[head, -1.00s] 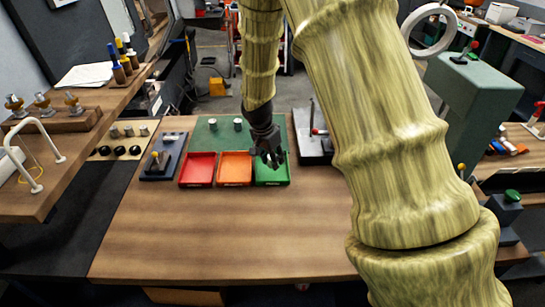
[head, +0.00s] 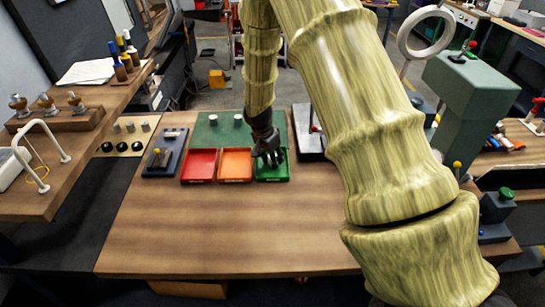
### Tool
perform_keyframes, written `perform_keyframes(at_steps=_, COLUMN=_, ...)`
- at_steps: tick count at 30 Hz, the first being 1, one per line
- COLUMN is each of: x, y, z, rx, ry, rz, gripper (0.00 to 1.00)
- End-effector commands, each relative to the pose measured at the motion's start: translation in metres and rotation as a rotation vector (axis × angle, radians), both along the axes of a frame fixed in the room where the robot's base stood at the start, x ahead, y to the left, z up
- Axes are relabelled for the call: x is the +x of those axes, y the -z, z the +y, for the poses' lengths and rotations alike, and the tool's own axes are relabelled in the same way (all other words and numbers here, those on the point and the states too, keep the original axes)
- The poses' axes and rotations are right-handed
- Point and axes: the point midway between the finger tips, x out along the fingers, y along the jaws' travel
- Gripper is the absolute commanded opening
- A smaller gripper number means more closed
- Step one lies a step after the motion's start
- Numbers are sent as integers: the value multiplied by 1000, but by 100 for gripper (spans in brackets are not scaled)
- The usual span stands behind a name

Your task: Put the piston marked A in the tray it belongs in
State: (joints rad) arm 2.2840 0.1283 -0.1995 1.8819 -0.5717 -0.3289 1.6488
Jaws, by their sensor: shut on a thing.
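My gripper (head: 270,159) is over the green tray (head: 274,178) on the wooden table, low, with its fingers overlapping the tray's inside in the picture. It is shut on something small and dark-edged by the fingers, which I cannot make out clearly. A red tray (head: 199,167) and an orange tray (head: 235,166) stand in a row to the left of the green one. Two pale cylinders, a left one (head: 213,119) and a right one (head: 238,119), stand on the green mat (head: 205,135) behind the trays. No letter marking is legible.
A dark blue fixture (head: 164,156) stands left of the red tray. A black-based stand (head: 305,138) is to the right of the green tray, partly behind my arm. The table front (head: 220,235) is clear. A raised wooden shelf (head: 85,150) is at the left.

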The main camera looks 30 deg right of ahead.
Motion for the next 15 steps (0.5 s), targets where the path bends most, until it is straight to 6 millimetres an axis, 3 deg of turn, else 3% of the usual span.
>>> perform_keyframes(at_steps=5, x=0, y=4, z=0, rx=0, ry=0, rz=1, gripper=1)
perform_keyframes(at_steps=6, x=0, y=2, z=0, rx=0, ry=1, rz=0, gripper=38)
perform_keyframes(at_steps=8, x=0, y=2, z=0, rx=0, ry=1, rz=0, gripper=49)
perform_keyframes(at_steps=15, x=0, y=2, z=0, rx=0, ry=0, rz=0, gripper=52)
